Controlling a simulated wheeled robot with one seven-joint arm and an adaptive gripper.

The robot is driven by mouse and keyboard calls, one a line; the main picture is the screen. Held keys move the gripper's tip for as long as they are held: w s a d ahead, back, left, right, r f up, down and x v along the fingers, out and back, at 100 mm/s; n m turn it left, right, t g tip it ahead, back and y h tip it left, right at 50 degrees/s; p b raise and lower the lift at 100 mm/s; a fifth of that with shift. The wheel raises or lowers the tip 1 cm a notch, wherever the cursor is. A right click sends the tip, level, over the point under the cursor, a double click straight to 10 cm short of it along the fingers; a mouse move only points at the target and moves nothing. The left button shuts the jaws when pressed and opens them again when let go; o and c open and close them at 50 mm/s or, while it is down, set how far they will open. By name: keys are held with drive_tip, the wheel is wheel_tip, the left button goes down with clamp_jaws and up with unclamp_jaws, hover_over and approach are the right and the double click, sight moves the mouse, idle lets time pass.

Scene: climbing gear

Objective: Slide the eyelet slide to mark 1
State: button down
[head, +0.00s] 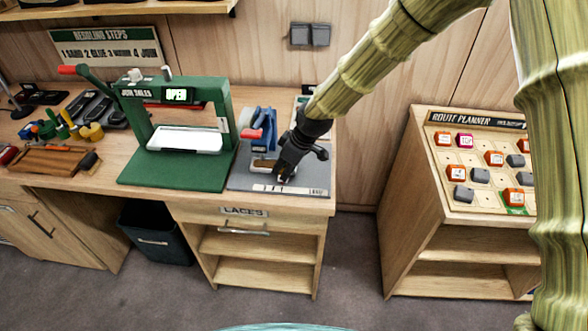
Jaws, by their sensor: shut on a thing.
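The blue eyelet press (262,125) with a red part stands on a grey base plate (318,179) at the bench's right end. A white strip with marks (297,190) runs along the front of the plate, too small to read. My gripper (283,177) points down at the plate just behind this strip, right of the press. It is shut on the eyelet slide, which my fingers almost wholly hide. I cannot tell which mark the slide is at.
A green sole press (180,180) reading OPEN stands close on the left. Small tools (75,128) lie farther left. A route planner board (480,160) stands on a separate cabinet at right, across a gap. The plate's right end is near the bench edge.

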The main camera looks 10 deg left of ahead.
drive_tip(key=c, duration=1.6)
unclamp_jaws()
drive_tip(key=shift+o, duration=0.2)
drive_tip(key=shift+r, duration=0.1)
drive_tip(key=v, duration=1.2)
drive_tip(key=shift+s+d, duration=0.1)
